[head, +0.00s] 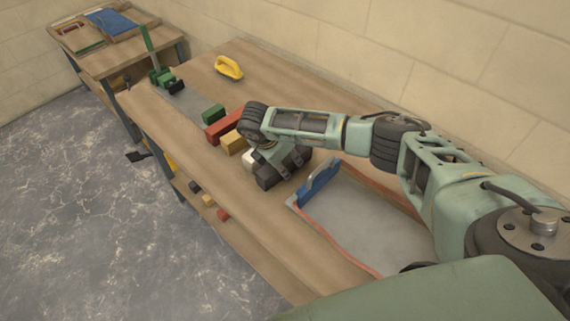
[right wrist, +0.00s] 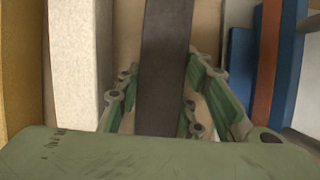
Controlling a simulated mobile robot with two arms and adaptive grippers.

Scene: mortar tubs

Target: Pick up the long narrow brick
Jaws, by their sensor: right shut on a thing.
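A long, narrow dark grey-brown brick (right wrist: 165,60) runs up the middle of the right wrist view, between the two green fingers of my right gripper (right wrist: 163,108). The fingers are shut on it. In the head view the dark brick (head: 266,177) shows at the near end of a row of bricks on the bench, partly hidden by my right gripper (head: 282,165). I cannot tell whether the brick still touches the bench. My left gripper is in neither view.
White (head: 248,158), yellow (head: 233,142), red (head: 225,125) and green (head: 213,112) bricks line the wooden bench (head: 190,125). A yellow-handled float (head: 229,67) lies at the back.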

